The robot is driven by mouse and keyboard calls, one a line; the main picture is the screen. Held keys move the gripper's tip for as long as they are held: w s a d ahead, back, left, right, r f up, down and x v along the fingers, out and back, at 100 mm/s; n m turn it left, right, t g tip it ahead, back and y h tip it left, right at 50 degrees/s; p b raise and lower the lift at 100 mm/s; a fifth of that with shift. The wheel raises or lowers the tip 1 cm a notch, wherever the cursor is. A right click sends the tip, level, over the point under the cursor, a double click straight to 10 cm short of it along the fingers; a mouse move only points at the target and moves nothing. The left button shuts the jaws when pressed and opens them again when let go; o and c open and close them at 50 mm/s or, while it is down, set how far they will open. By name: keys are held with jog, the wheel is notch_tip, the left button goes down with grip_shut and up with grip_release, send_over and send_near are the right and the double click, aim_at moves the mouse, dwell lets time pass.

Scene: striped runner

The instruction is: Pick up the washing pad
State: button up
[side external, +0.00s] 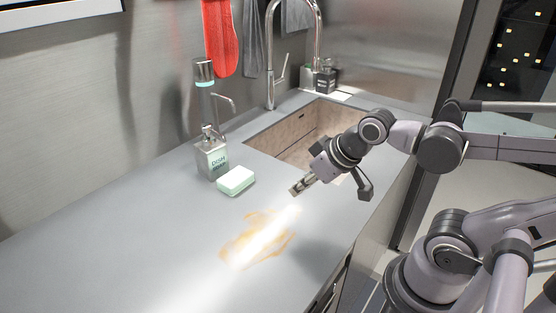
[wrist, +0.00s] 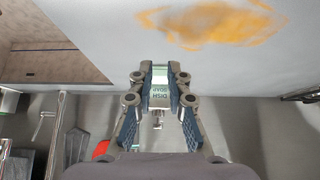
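The washing pad (side external: 236,181) is a small white and pale green block lying flat on the grey counter, in front of the dish soap bottle (side external: 211,158). My gripper (side external: 299,186) is above the counter to the right of the pad and apart from it, pointing down and left. In the wrist view the two fingers of my gripper (wrist: 160,72) stand apart with nothing held. The soap bottle (wrist: 158,92) shows in the gap between them. A pale green patch just above the label looks like the pad (wrist: 159,72), partly hidden by the fingers.
An orange-brown stain (side external: 255,240) is on the counter in front of the pad; it also shows in the wrist view (wrist: 212,22). The sink (side external: 300,137) and tall faucet (side external: 272,60) are behind. A red mitt (side external: 220,38) hangs on the wall. The counter's left side is clear.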

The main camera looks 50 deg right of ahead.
jog(key=o, duration=0.8)
jog(key=shift+c, duration=0.2)
jog(key=w+r+n+g+h, duration=0.2)
jog(key=w+r+n+g, duration=0.1)
jog(key=w+r+n, duration=0.6)
jog(key=n+g+h, duration=0.4)
jog(key=n, duration=0.5)
send_over(233, 178)
jog(key=a, duration=0.5)
notch_tip(233, 178, down, 8)
jog(key=r, duration=0.1)
jog(key=shift+a+x, duration=0.1)
jog(key=shift+x, duration=2.65)
jog(key=shift+a+x, duration=0.15)
jog(key=shift+x, duration=2.6)
